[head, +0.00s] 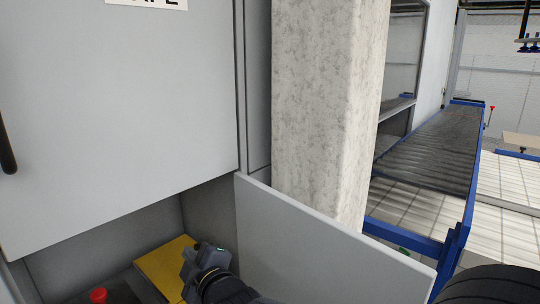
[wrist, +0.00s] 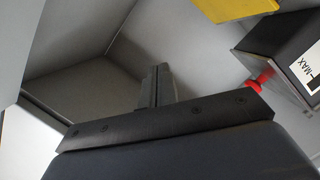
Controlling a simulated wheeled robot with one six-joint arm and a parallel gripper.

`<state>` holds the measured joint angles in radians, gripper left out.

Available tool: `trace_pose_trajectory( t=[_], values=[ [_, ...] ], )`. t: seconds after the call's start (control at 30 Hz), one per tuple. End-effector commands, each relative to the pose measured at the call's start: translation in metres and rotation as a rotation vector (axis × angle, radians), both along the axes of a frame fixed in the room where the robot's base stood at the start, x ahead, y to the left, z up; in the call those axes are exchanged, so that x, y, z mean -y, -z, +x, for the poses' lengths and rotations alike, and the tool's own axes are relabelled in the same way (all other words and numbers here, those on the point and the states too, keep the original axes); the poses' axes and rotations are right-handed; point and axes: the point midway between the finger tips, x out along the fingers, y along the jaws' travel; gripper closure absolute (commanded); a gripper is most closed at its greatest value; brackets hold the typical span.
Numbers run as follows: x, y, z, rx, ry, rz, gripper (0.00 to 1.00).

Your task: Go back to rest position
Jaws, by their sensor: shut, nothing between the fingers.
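My gripper (head: 205,258) shows at the bottom of the head view, inside or at the mouth of a grey cabinet compartment. In the wrist view its fingers (wrist: 155,84) are together with nothing between them. Beside it in the head view is a yellow flat-topped object (head: 163,266), partly covered by the gripper. The yellow object also shows at the top of the wrist view (wrist: 240,8), apart from the fingers.
An open grey door (head: 330,250) stands right of my gripper, close to my arm. A red knob (head: 98,295) lies low left; a dark box (wrist: 285,48) shows at right in the wrist view. A concrete pillar (head: 325,110) and roller conveyor (head: 435,145) are beyond.

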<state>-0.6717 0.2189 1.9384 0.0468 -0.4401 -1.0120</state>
Motion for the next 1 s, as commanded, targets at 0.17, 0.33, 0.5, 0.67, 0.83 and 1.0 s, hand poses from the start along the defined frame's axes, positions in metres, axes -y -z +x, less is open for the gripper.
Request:
trace_pose_trajectory(
  t=[0.17,0.33,0.5,0.67,0.83,1.0],
  values=[
    [0.010,-0.002,-0.013,0.000,0.000,0.000,1.00],
    [0.014,-0.003,-0.019,-0.001,-0.001,0.000,1.00],
    [0.015,-0.003,-0.020,-0.001,-0.001,0.000,1.00],
    [0.015,-0.003,-0.020,-0.001,-0.001,0.000,1.00],
    [0.018,-0.002,-0.019,-0.005,0.005,0.002,1.00],
    [0.027,0.003,-0.017,-0.021,0.026,0.013,1.00]
  ],
)
